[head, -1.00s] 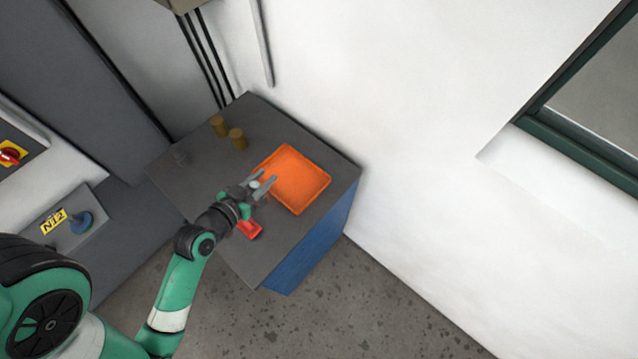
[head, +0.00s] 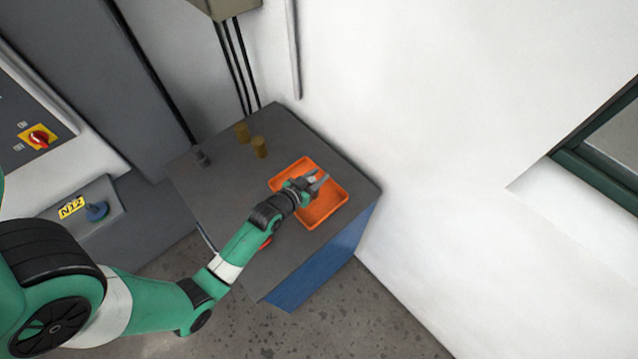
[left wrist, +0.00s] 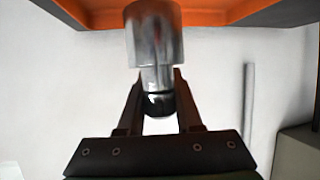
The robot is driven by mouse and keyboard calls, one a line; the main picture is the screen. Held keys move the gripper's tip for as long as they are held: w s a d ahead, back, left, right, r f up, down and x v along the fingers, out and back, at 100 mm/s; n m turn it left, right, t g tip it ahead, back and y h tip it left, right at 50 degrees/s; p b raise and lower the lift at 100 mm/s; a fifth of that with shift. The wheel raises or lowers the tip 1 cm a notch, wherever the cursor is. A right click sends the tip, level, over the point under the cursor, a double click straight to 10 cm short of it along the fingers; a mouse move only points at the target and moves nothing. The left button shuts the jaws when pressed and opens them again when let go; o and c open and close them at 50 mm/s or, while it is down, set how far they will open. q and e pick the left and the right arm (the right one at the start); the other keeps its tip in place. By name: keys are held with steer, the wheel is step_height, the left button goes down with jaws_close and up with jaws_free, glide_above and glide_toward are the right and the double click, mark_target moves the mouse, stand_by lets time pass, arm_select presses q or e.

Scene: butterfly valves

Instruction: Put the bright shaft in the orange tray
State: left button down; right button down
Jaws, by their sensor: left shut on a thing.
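The bright shaft (left wrist: 154,45) is a shiny silver stepped cylinder with a dark end, seen close up in the left wrist view. My left gripper (left wrist: 160,100) is shut on it, a finger on each side of its narrower part. In the head view my left gripper (head: 316,182) is over the orange tray (head: 322,210), and the shaft is hard to make out from the grey fingers. The tray's orange edge also shows at the top of the left wrist view (left wrist: 100,17). I cannot tell whether the shaft touches the tray. My right gripper is not in view.
The tray lies on a dark grey cabinet top (head: 215,195). Two brass cylinders (head: 242,132) (head: 259,147) and a small dark grey part (head: 201,158) stand toward the back left. A red object (head: 266,243) is mostly hidden under my left arm. A white wall rises behind.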

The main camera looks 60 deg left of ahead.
arm_select(q)
steer(key=shift+w+a+f+b, duration=0.1)
steer(key=shift+w+f+b, duration=0.1)
steer(key=shift+f, duration=0.35)
steer(key=shift+w+f+b, duration=0.1)
steer(key=shift+f+b, duration=0.15)
steer(key=shift+f, duration=0.35)
steer(key=shift+w+a+f+b, duration=0.1)
steer(key=shift+w+f+b, duration=0.1)
steer(key=shift+f, duration=0.35)
steer(key=shift+s+f, duration=0.1)
steer(key=shift+f, duration=0.1)
steer(key=shift+r, duration=0.1)
steer(key=shift+f, duration=0.25)
steer(key=c, duration=0.6)
jaws_free()
